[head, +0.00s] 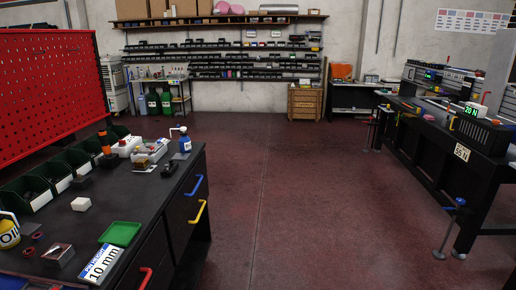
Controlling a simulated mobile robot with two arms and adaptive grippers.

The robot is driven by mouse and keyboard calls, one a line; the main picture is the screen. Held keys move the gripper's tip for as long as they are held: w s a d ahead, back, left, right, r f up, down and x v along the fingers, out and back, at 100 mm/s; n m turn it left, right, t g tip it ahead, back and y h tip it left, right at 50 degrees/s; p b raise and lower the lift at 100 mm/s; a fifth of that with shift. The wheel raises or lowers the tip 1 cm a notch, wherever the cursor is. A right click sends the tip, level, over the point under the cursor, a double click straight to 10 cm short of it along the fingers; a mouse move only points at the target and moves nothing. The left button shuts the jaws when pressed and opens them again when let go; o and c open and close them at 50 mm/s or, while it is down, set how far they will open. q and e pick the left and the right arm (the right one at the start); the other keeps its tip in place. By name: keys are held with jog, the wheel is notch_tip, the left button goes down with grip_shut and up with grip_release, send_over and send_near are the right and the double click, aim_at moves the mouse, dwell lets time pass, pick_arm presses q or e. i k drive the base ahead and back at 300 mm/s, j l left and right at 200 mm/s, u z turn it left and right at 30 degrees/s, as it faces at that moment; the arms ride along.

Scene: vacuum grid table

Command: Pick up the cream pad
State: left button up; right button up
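A small cream-white block (81,204) lies on the dark bench top at the left, in front of the row of green bins. It is the only loose cream-coloured piece I can make out, and I cannot tell for sure that it is the cream pad. Neither of my grippers shows in the head view.
A machine table (440,160) stands at the right. The red-brown floor (290,200) between them is clear.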

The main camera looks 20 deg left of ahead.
aim_at(80, 204)
jog(key=i+u, duration=0.2)
jog(key=u, duration=0.2)
jog(key=i+u, duration=0.15)
jog(key=u, duration=0.25)
jog(key=i+l+u, duration=0.2)
jog(key=u, duration=0.2)
jog(key=i+l+u, duration=0.15)
jog(key=u, duration=0.3)
jog(key=i+l+u, duration=0.1)
jog(key=u, duration=0.3)
jog(key=l, duration=0.1)
